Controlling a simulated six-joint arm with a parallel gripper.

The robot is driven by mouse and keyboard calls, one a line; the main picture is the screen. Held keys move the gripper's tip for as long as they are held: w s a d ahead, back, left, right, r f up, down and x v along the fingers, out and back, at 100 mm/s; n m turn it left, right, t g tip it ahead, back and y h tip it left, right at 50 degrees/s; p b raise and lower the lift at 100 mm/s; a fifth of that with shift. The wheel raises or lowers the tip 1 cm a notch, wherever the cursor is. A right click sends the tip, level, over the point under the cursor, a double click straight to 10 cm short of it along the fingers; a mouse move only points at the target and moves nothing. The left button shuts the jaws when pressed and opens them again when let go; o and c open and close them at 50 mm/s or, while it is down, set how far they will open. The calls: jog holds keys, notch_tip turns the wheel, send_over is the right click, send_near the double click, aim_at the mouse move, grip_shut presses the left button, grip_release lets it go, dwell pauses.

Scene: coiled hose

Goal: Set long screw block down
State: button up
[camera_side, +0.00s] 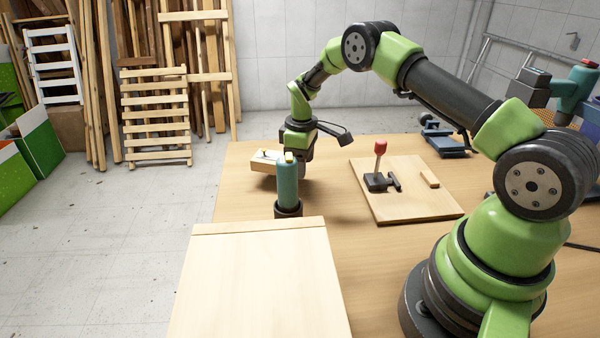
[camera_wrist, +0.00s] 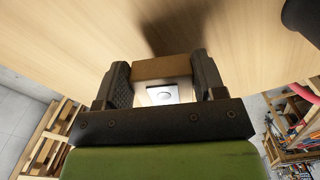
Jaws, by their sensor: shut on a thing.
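The long screw block is a pale wooden block (camera_side: 262,167) near the far left part of the table, with a metal piece on top. In the wrist view the block (camera_wrist: 165,68) sits between the two black fingers of my gripper (camera_wrist: 161,78), which is shut on it. A bright plate with a round screw head shows on it there. In the side view my fingers are mostly hidden behind a teal cylinder. A dark shadow lies on the table beyond the block in the wrist view; I cannot tell whether the block touches the table.
The teal cylinder (camera_side: 287,186) stands upright in a black base, close in front of my gripper. A pale wooden box (camera_side: 262,280) fills the front. A board (camera_side: 410,206) with a red-knobbed clamp (camera_side: 380,170) lies to the right. Bare tabletop (camera_side: 335,225) lies between them.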

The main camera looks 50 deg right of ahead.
jog(key=shift+f, duration=1.5)
jog(key=shift+f, duration=0.15)
jog(key=o, duration=1)
